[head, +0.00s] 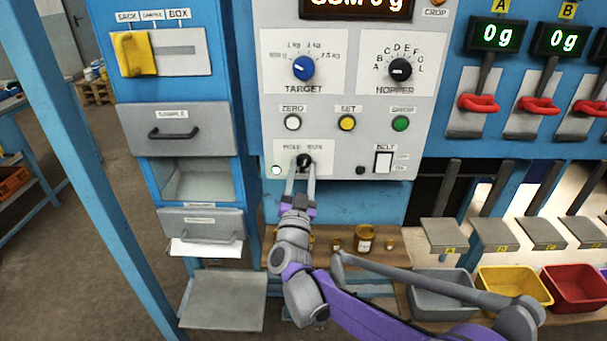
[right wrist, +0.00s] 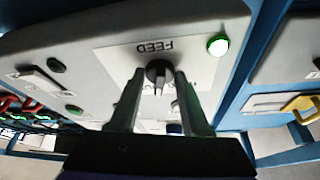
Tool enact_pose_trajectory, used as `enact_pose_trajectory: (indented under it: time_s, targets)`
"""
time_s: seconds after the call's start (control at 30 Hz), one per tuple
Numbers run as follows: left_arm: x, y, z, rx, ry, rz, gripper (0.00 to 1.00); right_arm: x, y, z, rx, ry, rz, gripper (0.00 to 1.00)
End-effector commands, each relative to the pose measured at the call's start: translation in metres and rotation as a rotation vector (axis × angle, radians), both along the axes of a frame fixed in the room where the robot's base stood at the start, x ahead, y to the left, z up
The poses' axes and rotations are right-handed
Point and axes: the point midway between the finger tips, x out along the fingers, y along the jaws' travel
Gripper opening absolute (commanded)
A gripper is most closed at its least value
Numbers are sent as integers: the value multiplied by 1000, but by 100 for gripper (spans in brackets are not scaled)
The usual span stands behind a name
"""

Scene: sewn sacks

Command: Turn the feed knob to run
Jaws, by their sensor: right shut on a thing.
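The feed knob (head: 304,161) is a small black knob on a white plate marked HOLD and RUN, low on the grey control panel. In the right wrist view the knob (right wrist: 158,74) sits between my fingers, beside the upside-down word FEED. My right gripper (head: 302,172) reaches up to it from below and is shut on it. The fingers (right wrist: 159,82) show on both sides of the knob. The fingertips partly cover the plate, and I cannot tell exactly which mark the knob points to. My left gripper is not in view.
A lit green-white lamp (head: 276,170) is left of the knob, and a belt switch (head: 383,162) is to its right. Above are zero, set and drop buttons. Coloured bins (head: 514,285) and small brown jars (head: 365,238) stand below. A blue post (head: 80,150) rises at left.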

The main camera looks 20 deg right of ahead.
Motion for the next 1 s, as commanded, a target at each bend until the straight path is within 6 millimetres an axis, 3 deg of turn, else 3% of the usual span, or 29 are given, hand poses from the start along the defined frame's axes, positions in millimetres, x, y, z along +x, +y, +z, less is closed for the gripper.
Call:
enact_pose_trajectory:
  time_s: [0.4,1.0]
  targets:
    - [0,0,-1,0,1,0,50,1,3,2,224,-64,0,0]
    - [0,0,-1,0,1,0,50,1,3,2,272,-79,0,0]
